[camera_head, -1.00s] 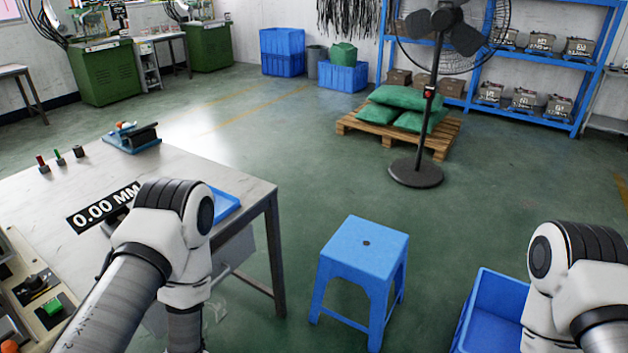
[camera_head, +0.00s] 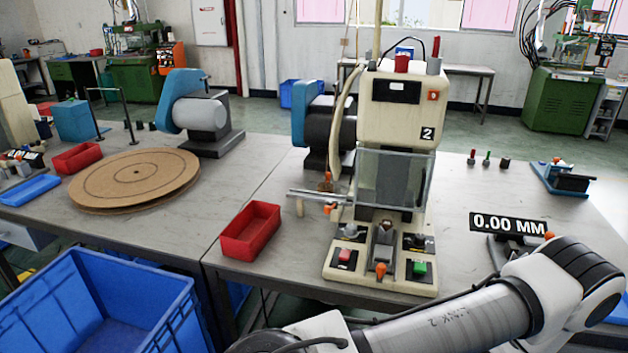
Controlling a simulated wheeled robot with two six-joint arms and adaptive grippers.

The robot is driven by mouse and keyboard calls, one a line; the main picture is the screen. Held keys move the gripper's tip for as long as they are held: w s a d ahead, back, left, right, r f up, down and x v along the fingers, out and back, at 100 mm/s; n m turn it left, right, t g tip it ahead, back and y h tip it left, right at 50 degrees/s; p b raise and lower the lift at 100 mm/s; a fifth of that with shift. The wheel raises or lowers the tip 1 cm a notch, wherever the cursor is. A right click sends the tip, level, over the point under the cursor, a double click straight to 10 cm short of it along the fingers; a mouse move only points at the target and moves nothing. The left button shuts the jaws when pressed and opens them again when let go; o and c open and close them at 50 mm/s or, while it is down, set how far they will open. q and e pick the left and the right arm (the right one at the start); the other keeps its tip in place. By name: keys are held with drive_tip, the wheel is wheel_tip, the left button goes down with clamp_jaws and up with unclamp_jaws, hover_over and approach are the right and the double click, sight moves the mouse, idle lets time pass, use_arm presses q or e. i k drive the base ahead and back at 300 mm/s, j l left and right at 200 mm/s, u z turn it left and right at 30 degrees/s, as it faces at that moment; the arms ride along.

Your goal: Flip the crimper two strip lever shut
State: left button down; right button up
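Crimper two (camera_head: 390,125) is the cream machine marked 2 on the table in the middle of the view, with a clear guard (camera_head: 395,177) over its front. A short lever with an orange knob (camera_head: 381,270) stands at the front of its base. Metal rods (camera_head: 320,196) with an orange knob stick out on its left side. I cannot tell which of these is the strip lever, nor whether it is open or shut. One of my arms crosses the bottom right, its bend in front of the table. Neither gripper is in view.
A red bin (camera_head: 250,232) sits left of the crimper. A 0.00 MM display (camera_head: 508,224) and a blue fixture (camera_head: 560,178) stand to its right. A brown disc (camera_head: 135,180) lies on the left table. A large blue crate (camera_head: 95,305) fills the lower left.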

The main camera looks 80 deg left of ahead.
sight(327, 210)
drive_tip(key=u, duration=2.35)
